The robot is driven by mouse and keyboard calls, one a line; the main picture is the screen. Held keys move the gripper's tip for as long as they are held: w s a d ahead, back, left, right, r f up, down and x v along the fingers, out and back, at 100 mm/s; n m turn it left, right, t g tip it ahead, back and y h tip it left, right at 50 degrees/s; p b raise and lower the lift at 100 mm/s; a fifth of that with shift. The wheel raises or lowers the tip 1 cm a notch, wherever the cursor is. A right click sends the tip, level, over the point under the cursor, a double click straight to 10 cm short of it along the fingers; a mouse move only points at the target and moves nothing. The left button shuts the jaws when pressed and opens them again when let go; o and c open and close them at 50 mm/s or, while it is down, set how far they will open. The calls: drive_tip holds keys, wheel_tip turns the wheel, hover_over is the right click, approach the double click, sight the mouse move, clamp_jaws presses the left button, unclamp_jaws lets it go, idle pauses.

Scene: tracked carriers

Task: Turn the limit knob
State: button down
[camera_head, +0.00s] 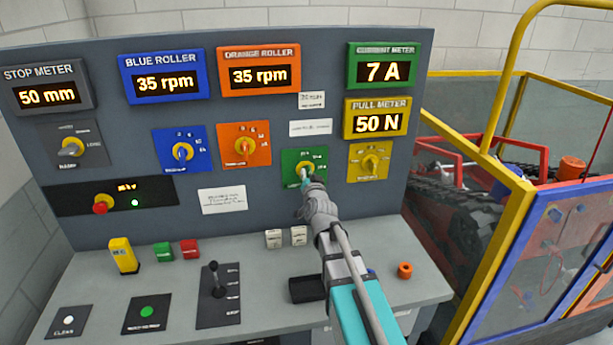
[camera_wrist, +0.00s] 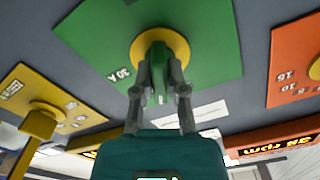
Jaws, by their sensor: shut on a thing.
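The knob (camera_wrist: 152,58) on the green panel (camera_head: 318,155) sits on a yellow disc below and left of the green current meter (camera_head: 383,66), which reads 7 A. My gripper (camera_head: 306,180) reaches up to this knob from the front. In the wrist view my gripper (camera_wrist: 158,85) has its two fingers on either side of the knob, shut on it. In the head view my gripper hides part of the knob. I cannot read which knob carries the limit label, as the panel's small print is blurred.
Beside the green panel are an orange knob panel (camera_head: 244,144) and a yellow knob panel (camera_head: 368,161). The console desk (camera_head: 260,262) below holds a black lever (camera_head: 215,280), small blocks and an orange ring (camera_head: 405,270). A yellow-framed fence (camera_head: 500,220) stands at right.

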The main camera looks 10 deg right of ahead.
drive_tip(key=n, duration=0.5)
idle(0.4)
drive_tip(key=c, duration=0.7)
unclamp_jaws()
drive_tip(key=shift+s, duration=0.1)
drive_tip(key=shift+s, duration=3.7)
drive_tip(key=shift+s, duration=0.1)
